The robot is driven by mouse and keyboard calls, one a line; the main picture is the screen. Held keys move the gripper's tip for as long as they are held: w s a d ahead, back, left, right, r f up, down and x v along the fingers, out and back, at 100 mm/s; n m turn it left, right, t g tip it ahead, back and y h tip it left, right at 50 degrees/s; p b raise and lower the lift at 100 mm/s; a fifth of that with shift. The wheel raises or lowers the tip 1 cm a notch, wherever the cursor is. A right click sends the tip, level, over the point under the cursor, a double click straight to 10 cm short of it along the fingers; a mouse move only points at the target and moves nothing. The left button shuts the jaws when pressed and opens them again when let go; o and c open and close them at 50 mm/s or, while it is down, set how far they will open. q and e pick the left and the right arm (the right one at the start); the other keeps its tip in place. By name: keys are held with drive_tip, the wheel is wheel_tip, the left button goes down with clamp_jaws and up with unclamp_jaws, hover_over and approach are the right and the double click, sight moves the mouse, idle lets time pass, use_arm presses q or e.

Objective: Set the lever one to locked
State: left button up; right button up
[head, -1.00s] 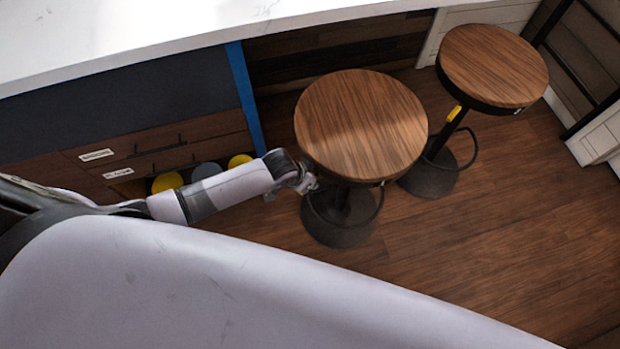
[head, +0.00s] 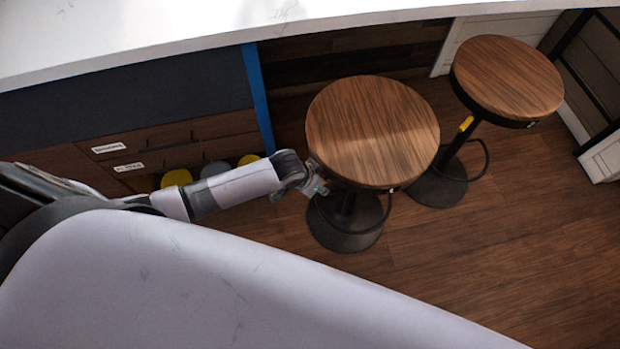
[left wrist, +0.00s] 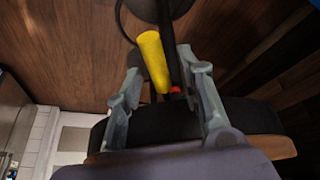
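The near stool (head: 372,130) has a round wooden seat. My left gripper (head: 320,189) is at the left underside of this seat, partly hidden by it. In the left wrist view, a yellow lever handle (left wrist: 151,55) with a small red part (left wrist: 176,90) beside it lies between the two spread fingers of my left gripper (left wrist: 168,88). The fingers look open, with gaps to the lever; I see no clear contact. The near stool's lever is hidden in the head view. My right gripper is not in view.
A second stool (head: 508,78) with a yellow lever (head: 466,123) stands behind to the right. A white counter (head: 130,35) runs along the top left above labelled drawers (head: 150,148). Wooden floor (head: 490,260) is clear at the right.

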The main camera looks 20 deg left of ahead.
use_arm(q)
drive_tip(key=v, duration=1)
drive_tip(key=shift+s+r, duration=0.15)
drive_tip(key=shift+r, duration=0.15)
